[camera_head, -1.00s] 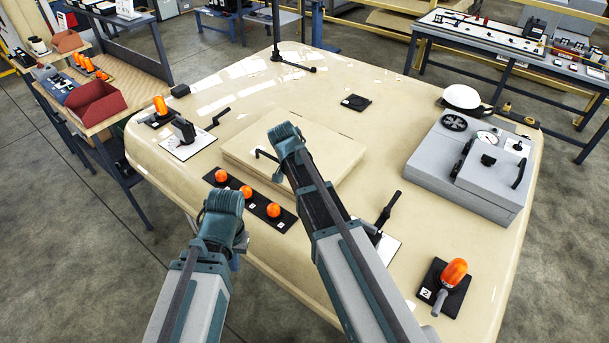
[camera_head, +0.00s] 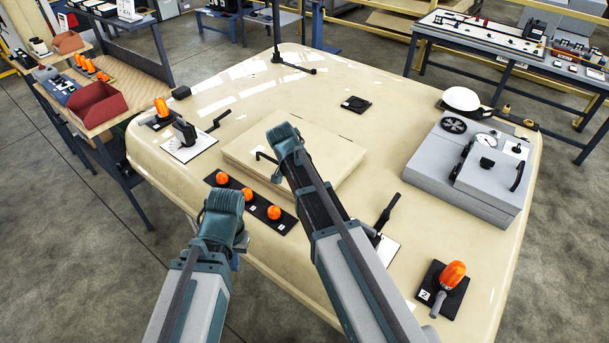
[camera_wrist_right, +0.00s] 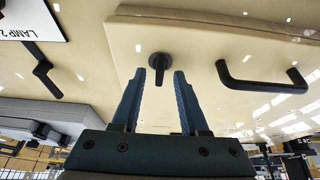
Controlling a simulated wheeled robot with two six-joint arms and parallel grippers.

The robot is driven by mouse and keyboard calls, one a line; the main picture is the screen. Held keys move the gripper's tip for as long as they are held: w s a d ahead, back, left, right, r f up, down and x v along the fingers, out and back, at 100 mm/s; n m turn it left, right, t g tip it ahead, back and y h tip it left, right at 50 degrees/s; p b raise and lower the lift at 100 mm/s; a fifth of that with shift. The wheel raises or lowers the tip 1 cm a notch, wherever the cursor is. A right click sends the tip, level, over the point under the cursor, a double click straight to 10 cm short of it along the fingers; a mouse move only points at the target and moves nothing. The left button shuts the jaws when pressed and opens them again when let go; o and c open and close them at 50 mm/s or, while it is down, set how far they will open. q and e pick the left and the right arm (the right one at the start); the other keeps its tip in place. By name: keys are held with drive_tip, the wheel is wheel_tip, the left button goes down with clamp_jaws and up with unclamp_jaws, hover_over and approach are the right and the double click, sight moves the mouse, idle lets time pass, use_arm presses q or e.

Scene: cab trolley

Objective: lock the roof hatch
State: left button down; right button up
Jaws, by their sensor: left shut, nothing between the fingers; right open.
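The roof hatch (camera_head: 335,153) is a flat beige lid on the cab roof, and it looks closed. A black grab handle (camera_wrist_right: 262,78) stands on it, to the right in the right wrist view. A small black turn latch (camera_wrist_right: 160,62) sits near the hatch edge. My right gripper (camera_wrist_right: 160,75) is open, one fingertip on each side of the latch's stubby lever in the picture; contact cannot be told. In the head view my right wrist hides the latch. My left gripper (camera_head: 240,243) is shut and empty, near the roof's front edge, its fingers mostly hidden.
A strip with orange lamps (camera_head: 247,193) lies between my left arm and the hatch. A black crank lever (camera_head: 386,212) stands right of my right arm. A grey unit (camera_head: 425,165) and a plate with an orange lamp (camera_head: 453,273) are on the right. Roof behind the hatch is mostly clear.

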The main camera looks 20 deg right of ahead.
drive_tip(key=p+v, duration=1)
drive_tip(key=v, duration=0.2)
drive_tip(key=shift+r+p, duration=0.2)
drive_tip(key=shift+p, duration=0.2)
drive_tip(key=s+a+f+n+g+y+b, duration=0.1)
drive_tip(key=s+a+f+n+b, duration=0.3)
drive_tip(key=s+f+n+b, duration=0.3)
drive_tip(key=s+a+f+n+g+y+b, duration=0.1)
drive_tip(key=s+a+f+n+b, duration=0.3)
drive_tip(key=s, duration=0.9)
wheel_tip(320, 180, down, 5)
drive_tip(key=n+g+b, duration=0.1)
drive_tip(key=n+b, duration=0.2)
drive_tip(key=shift+s+a+b, duration=0.25)
drive_tip(key=shift+s+b, duration=0.05)
drive_tip(key=shift+f, duration=0.1)
